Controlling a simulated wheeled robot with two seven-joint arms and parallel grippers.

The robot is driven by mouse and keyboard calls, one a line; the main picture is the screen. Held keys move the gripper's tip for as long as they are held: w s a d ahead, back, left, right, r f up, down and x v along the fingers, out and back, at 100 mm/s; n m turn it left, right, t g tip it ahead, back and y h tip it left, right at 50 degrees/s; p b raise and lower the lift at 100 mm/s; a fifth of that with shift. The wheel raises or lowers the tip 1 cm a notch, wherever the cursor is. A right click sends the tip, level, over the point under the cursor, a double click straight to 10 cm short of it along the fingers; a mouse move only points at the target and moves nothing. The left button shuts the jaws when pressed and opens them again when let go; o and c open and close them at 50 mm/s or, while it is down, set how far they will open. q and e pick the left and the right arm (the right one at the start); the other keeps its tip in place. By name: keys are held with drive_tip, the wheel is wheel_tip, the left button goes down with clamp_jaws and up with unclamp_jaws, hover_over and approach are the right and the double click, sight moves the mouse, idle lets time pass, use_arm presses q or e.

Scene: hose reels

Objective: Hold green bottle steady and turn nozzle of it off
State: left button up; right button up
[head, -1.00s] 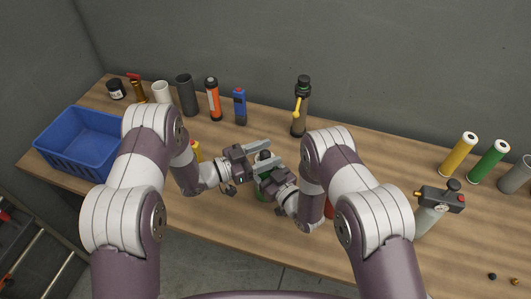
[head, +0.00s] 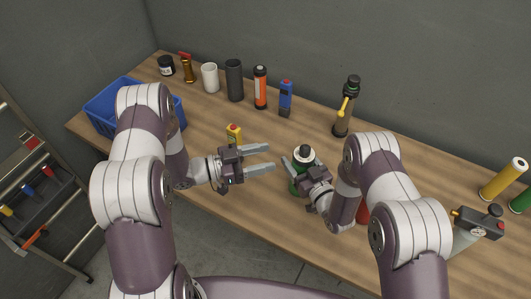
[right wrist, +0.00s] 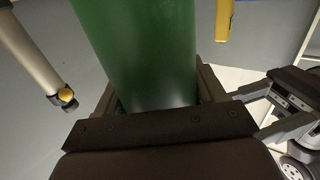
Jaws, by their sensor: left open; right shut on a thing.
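The green bottle (head: 295,187) stands on the workbench at the middle front, its lower part partly hidden by my right gripper. Its nozzle (head: 304,152) on top shows as a dark knob over a pale ring; its setting is too small to tell. My right gripper (head: 300,172) is shut on the bottle's body. In the right wrist view the green bottle (right wrist: 140,50) sits between the fingers. My left gripper (head: 271,158) is open and empty, left of the nozzle and apart from it, fingers pointing at it.
A yellow item (head: 233,133) stands just behind my left gripper. A dark bottle with a yellow lever (head: 341,120) stands behind the green bottle. Several canisters line the back, with a blue crate (head: 105,104) at left. A grey-topped sprayer (head: 480,221) stands at right.

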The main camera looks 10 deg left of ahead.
drive_tip(key=o, duration=1.3)
drive_tip(key=shift+o, duration=0.2)
